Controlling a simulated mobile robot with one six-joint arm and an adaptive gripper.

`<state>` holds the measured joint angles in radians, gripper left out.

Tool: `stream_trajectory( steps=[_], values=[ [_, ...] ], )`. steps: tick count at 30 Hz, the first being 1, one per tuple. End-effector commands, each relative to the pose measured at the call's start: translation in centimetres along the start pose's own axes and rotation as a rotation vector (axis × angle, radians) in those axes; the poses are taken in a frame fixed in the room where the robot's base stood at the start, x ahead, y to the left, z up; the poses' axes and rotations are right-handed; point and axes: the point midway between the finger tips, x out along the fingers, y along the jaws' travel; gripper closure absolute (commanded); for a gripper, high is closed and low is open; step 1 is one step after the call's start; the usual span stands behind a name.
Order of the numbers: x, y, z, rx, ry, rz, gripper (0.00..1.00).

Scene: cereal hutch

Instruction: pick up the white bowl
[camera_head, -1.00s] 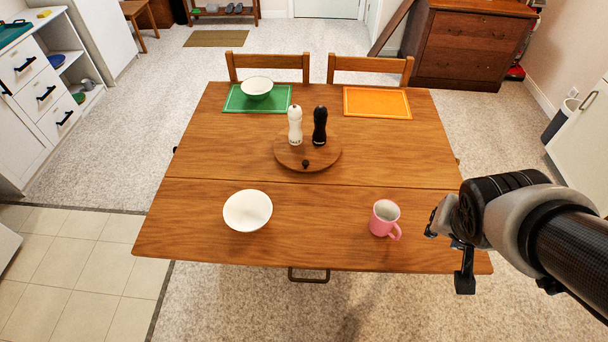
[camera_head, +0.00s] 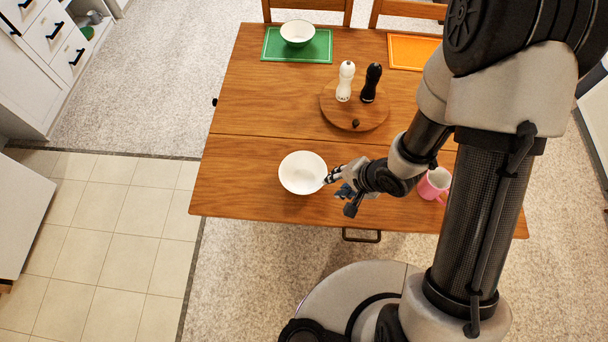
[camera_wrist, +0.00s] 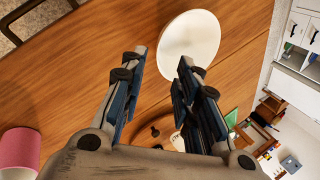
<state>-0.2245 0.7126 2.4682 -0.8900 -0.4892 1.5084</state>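A plain white bowl (camera_head: 302,173) sits upright near the front edge of the wooden table. It also shows in the wrist view (camera_wrist: 189,45), just beyond the fingertips. My gripper (camera_head: 338,184) is low over the table, close to the bowl's right side. One finger overlaps the bowl's rim in the head view; I cannot tell whether it touches. In the wrist view my gripper (camera_wrist: 160,62) is open, with nothing between its fingers. A second white bowl (camera_head: 298,33) stands on the green placemat (camera_head: 318,49) at the back of the table.
A pink mug (camera_head: 433,185) stands right of my gripper, partly behind my arm. White (camera_head: 345,82) and black (camera_head: 371,83) mills stand on a round wooden board (camera_head: 335,108) behind. An orange placemat (camera_head: 408,52) lies at the back right. The table (camera_head: 235,180) left of the bowl is clear.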

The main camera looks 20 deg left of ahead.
Motion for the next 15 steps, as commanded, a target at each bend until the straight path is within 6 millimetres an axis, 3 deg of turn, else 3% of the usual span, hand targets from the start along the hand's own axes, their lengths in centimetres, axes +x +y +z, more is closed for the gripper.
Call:
stream_trajectory(
  steps=[1,6,10,15],
  values=[
    [1.8,0.3,0.1,-0.004,-0.003,0.001,0.71],
    [5.3,0.2,0.0,-0.003,-0.001,0.001,0.71],
    [7.0,0.1,-0.1,-0.002,0.001,0.0,0.71],
    [7.8,0.0,-0.1,-0.002,0.001,0.0,0.71]
  ],
)
